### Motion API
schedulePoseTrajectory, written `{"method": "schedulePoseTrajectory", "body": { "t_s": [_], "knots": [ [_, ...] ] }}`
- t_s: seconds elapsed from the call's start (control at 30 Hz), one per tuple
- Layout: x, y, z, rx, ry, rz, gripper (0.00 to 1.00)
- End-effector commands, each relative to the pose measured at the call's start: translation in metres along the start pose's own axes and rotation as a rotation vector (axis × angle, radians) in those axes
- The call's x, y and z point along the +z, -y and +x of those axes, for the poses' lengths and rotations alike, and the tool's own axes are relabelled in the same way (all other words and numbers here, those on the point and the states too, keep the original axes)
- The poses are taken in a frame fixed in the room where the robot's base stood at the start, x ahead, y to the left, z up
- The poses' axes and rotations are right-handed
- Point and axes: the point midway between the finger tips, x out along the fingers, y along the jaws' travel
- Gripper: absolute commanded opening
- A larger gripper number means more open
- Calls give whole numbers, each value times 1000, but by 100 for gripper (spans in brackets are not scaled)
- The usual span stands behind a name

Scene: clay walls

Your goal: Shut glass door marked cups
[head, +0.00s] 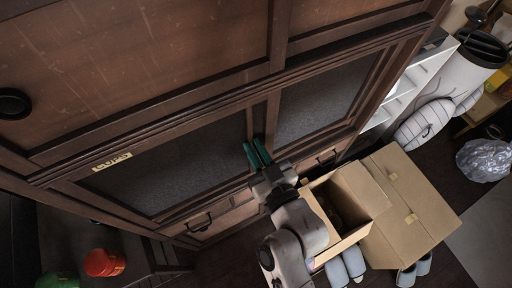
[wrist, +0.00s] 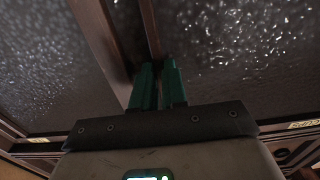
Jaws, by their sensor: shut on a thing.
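A dark wooden cabinet has two framed glass doors, the left glass door (head: 175,165) and the right glass door (head: 310,105). A small pale label (head: 112,161) sits on the frame at the far left; its lettering is too small to read surely. My gripper (head: 258,152) has green fingers at the inner frame edges where the doors meet. In the wrist view the fingers (wrist: 158,85) are close together on a narrow part there, with textured glass on both sides. The gripped part is mostly hidden. Pale labels (wrist: 305,124) show at both sides.
Drawers with dark handles (head: 200,224) lie below the doors. An open cardboard box (head: 410,205) stands on the floor right of my arm. White shelving (head: 400,95) is beyond the cabinet. A red object (head: 104,262) and a green one (head: 57,282) are at lower left.

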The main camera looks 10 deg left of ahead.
Motion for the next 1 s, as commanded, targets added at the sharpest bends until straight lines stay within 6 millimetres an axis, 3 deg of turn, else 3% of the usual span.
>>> {"method": "schedulePoseTrajectory", "body": {
  "t_s": [0.07, 0.1, 0.37, 0.73, 1.0],
  "knots": [
    [2, 6, 0, -11, 5, 1, 0],
    [2, 6, 0, -12, 5, 1, 14],
    [2, 5, 0, -10, 5, 2, 38],
    [3, 4, -8, -7, 2, 3, 38],
    [6, 5, -56, -10, 5, 3, 38]
  ]
}}
